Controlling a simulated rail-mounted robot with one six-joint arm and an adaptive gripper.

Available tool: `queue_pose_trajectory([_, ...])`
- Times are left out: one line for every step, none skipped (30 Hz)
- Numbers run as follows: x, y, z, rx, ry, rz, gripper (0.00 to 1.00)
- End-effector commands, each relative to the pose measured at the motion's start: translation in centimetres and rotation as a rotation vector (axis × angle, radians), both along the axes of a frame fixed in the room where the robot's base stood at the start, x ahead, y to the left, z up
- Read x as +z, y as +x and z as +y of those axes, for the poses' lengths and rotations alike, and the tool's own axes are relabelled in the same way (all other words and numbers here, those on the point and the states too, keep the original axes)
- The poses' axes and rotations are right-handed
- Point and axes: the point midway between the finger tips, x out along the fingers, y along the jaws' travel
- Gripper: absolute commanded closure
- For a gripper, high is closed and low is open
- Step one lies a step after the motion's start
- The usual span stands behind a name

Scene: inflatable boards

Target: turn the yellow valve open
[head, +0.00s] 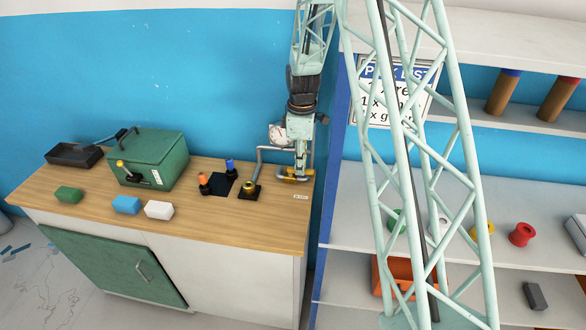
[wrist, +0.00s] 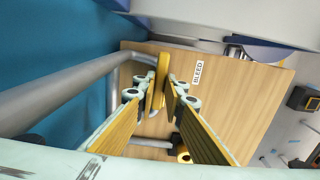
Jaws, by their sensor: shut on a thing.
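The yellow valve (head: 286,179) sits on the grey pipe at the right back of the wooden counter. In the wrist view its yellow handle (wrist: 158,82) stands between the two fingers of my gripper (wrist: 161,92). My gripper comes down onto the valve from above in the head view (head: 300,171), and it is shut on the handle. The fingers partly cover the valve. I cannot tell the handle's exact angle.
A pressure gauge (head: 278,134) and grey pipe (head: 262,148) stand beside the valve. A "BLEED" label (wrist: 198,72) lies close by. A green box (head: 152,160), coloured blocks and small knobs are farther left. Shelving (head: 345,215) stands to the right.

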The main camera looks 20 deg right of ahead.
Motion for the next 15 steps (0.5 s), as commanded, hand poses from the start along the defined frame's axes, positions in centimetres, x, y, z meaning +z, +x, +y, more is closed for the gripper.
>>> queue_pose_trajectory([0.01, -0.01, -0.19, 0.002, 0.000, 0.000, 1.00])
queue_pose_trajectory([0.00, -0.03, -0.25, 0.003, 0.000, 0.000, 1.00])
queue_pose_trajectory([0.01, -0.03, -0.31, 0.004, 0.000, 0.000, 1.00])
queue_pose_trajectory([0.01, -0.03, -0.35, 0.004, 0.000, 0.000, 1.00])
queue_pose_trajectory([0.01, -0.02, -0.36, 0.004, 0.000, 0.000, 1.00])
queue_pose_trajectory([0.01, -0.03, -0.37, 0.005, -0.001, -0.001, 1.00])
queue_pose_trajectory([0.01, -0.02, -0.38, 0.005, -0.001, -0.001, 1.00])
queue_pose_trajectory([0.01, -0.02, -0.37, 0.005, -0.001, -0.001, 1.00])
queue_pose_trajectory([0.02, -0.02, -0.37, 0.005, -0.001, -0.001, 1.00])
queue_pose_trajectory([0.02, -0.01, -0.36, 0.005, -0.001, -0.001, 1.00])
queue_pose_trajectory([0.02, -0.01, -0.36, 0.005, -0.001, -0.001, 1.00])
queue_pose_trajectory([0.02, 0.00, -0.36, 0.005, -0.001, -0.001, 1.00])
queue_pose_trajectory([0.02, 0.00, -0.36, 0.005, -0.001, -0.001, 1.00])
queue_pose_trajectory([0.02, 0.00, -0.36, 0.005, -0.001, -0.001, 1.00])
queue_pose_trajectory([0.02, 0.00, -0.36, 0.005, -0.001, -0.001, 0.86])
